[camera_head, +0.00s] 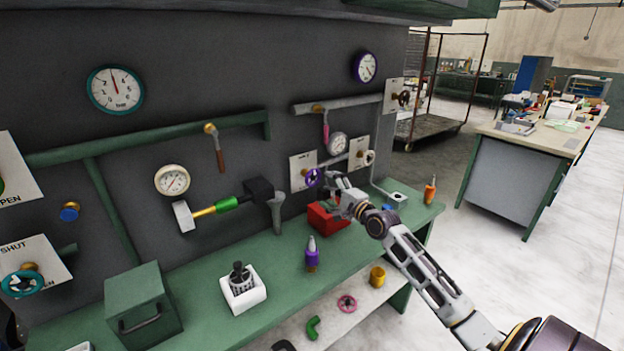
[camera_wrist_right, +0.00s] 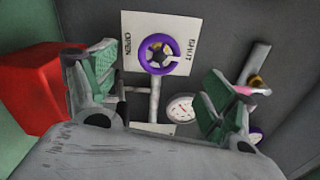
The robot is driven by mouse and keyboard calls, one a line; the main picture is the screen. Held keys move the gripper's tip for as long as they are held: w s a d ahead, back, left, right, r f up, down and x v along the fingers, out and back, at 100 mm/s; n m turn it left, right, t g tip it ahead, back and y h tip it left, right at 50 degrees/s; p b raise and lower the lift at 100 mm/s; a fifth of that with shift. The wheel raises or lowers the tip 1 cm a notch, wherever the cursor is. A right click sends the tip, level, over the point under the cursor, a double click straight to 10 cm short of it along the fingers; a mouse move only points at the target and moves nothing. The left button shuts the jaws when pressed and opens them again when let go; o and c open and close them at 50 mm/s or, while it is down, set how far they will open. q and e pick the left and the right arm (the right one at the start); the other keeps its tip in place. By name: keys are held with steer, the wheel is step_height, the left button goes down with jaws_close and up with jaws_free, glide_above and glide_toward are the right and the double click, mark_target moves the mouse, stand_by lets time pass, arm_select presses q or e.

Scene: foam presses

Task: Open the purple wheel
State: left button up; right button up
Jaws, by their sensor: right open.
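The purple wheel (camera_head: 313,177) is a small ring on the dark wall panel, in front of a white plate (camera_head: 298,165). In the right wrist view the purple wheel (camera_wrist_right: 160,54) sits ahead between my fingers, with a brass-coloured hub. The plate (camera_wrist_right: 134,22) behind it reads OPEN on one side and SHUT on the other. My right gripper (camera_head: 330,180) is just beside the wheel in the head view. In the wrist view my right gripper (camera_wrist_right: 160,90) has its green-padded fingers wide apart and empty, and the wheel looks apart from them.
A red box (camera_head: 325,218) stands on the green bench (camera_head: 205,305) below my right gripper, and shows close beside a finger in the wrist view (camera_wrist_right: 40,85). A gauge (camera_head: 337,143) and pipe (camera_head: 340,103) are near the wheel. A purple-and-grey bottle (camera_head: 312,255) stands on the bench.

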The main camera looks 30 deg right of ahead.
mark_target(313, 179)
steer(key=shift+w+a, duration=0.15)
steer(key=shift+w, duration=1.45)
steer(key=shift+w+a, duration=0.1)
steer(key=shift+w, duration=1.5)
arm_select(q)
steer(key=shift+s+d+r, duration=0.25)
steer(key=shift+d, duration=0.15)
arm_select(e)
steer(key=shift+w+a, duration=0.15)
steer(key=shift+w, duration=1.55)
steer(key=c, duration=1)
